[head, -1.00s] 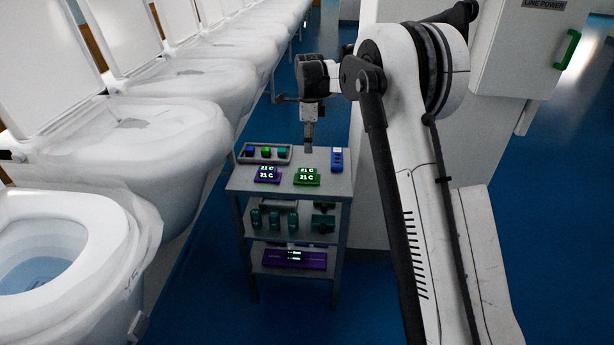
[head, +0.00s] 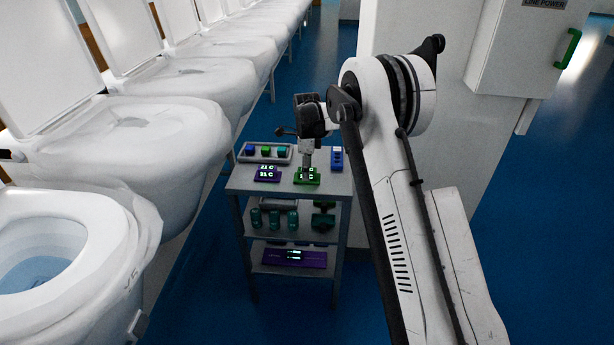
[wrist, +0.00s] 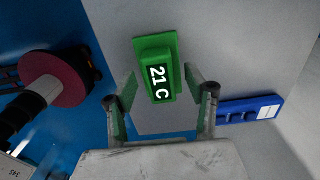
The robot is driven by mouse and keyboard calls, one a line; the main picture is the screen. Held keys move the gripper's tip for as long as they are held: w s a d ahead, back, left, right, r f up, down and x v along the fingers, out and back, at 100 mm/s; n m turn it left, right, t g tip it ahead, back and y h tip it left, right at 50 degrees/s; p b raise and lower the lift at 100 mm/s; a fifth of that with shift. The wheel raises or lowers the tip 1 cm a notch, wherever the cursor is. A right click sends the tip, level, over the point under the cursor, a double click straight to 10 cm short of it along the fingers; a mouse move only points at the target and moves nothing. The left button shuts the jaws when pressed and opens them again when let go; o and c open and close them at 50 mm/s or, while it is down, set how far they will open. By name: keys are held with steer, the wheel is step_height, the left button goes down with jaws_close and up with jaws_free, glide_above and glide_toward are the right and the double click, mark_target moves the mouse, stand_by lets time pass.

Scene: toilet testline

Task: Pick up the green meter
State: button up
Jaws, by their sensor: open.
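The green meter (head: 308,177) lies on the top shelf of the small grey cart, with lit digits on its face. In the wrist view the green meter (wrist: 157,70) reads "21 C" and lies ahead of the fingertips, between their lines. My gripper (head: 306,172) is over the meter in the head view and hides part of its display. In the wrist view my gripper (wrist: 160,88) is open, with a finger on either side and nothing held. I cannot tell how much height is left between the fingertips and the meter.
A purple meter (head: 267,174) lies just left of the green one. A blue device (head: 337,160) lies to the right. A tray of coloured blocks (head: 264,153) sits at the back of the cart (head: 240,183). Toilets (head: 165,130) line the left; a white cabinet stands right.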

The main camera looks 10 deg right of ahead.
steer(key=shift+f, duration=0.75)
jaws_close()
